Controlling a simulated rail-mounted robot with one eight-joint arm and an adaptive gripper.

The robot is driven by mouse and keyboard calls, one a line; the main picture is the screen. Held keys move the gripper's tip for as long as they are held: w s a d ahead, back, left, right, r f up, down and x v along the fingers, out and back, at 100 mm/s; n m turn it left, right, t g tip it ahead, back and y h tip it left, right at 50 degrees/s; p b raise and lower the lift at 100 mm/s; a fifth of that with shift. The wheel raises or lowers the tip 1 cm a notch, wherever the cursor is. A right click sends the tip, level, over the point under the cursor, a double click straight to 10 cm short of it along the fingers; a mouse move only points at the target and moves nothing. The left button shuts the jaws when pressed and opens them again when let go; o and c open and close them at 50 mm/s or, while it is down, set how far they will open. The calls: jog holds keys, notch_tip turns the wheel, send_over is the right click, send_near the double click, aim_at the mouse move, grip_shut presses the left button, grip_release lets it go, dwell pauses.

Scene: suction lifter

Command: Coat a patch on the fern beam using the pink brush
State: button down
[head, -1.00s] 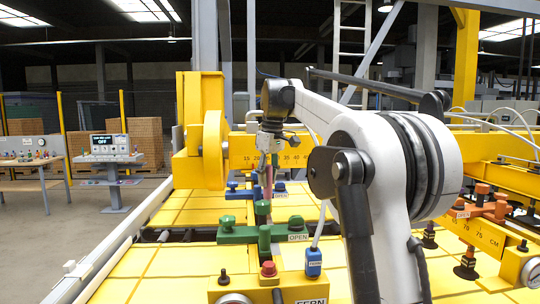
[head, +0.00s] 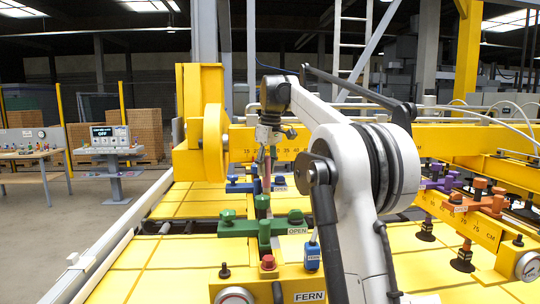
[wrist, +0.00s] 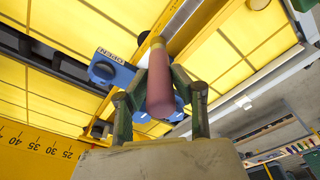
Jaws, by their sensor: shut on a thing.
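The pink brush (wrist: 160,85) is in my gripper (wrist: 160,102), between its two green-grey fingers. In the head view, the brush (head: 267,178) is a small pinkish upright shape under my gripper (head: 268,148). A yellow block with a FERN label (head: 310,297) at the bottom of the head view marks the fern beam (head: 285,284), which carries a red knob. My gripper is well beyond that front end, near a blue valve (head: 240,187). I cannot tell whether the brush touches anything.
A green valve (head: 262,226) with an OPEN label stands behind the FERN block. Orange and purple valves (head: 480,198) and suction cups are at the right. A console reading OFF (head: 109,140) stands at the left.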

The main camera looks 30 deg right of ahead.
jog(key=shift+s+a+b, duration=0.25)
jog(key=shift+s+b, duration=0.05)
jog(key=shift+s, duration=0.35)
jog(key=shift+s+a+b, duration=1.55)
jog(key=shift+s+a, duration=0.85)
jog(key=shift+s, duration=3.2)
notch_tip(320, 180, up, 8)
jog(key=p, duration=0.5)
jog(key=shift+r+p, duration=0.15)
jog(key=shift+p, duration=0.2)
jog(key=shift+w, duration=0.1)
notch_tip(320, 180, down, 6)
jog(key=b, duration=0.3)
jog(key=shift+a+f+b, duration=0.1)
jog(key=shift+f+b, duration=0.55)
jog(key=shift+f, duration=0.55)
jog(key=shift+w, duration=0.1)
